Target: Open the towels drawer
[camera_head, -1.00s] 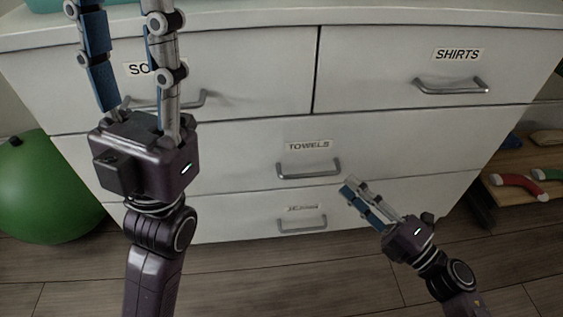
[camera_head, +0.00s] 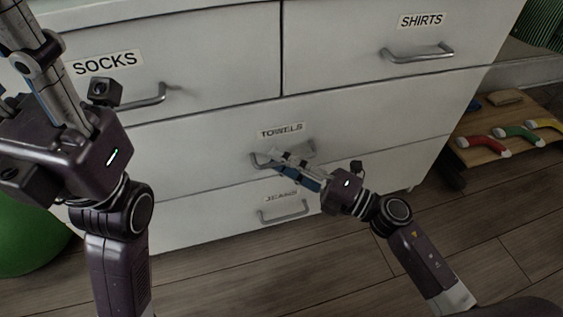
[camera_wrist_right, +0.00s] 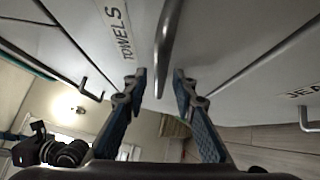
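The towels drawer (camera_head: 205,155) is the wide white drawer in the middle row of the dresser, flush with the front. Its label (camera_head: 281,130) sits above its grey bar handle (camera_head: 311,153), partly covered by my right gripper. My right gripper (camera_head: 268,158) is at this handle with its fingers apart. In the right wrist view, the handle (camera_wrist_right: 167,40) runs down towards the gap between the open fingers (camera_wrist_right: 160,76); contact cannot be made out. My left gripper (camera_head: 22,50) is raised at the upper left before the socks drawer, its fingers spread and their tips out of frame.
The socks drawer handle (camera_head: 150,98) and shirts drawer handle (camera_head: 418,53) are above, the jeans drawer handle (camera_head: 284,209) below. A green ball (camera_head: 28,240) lies at left. A low wooden shelf (camera_head: 485,152) with colourful items stands at right. Wooden floor (camera_head: 250,280) is clear in front.

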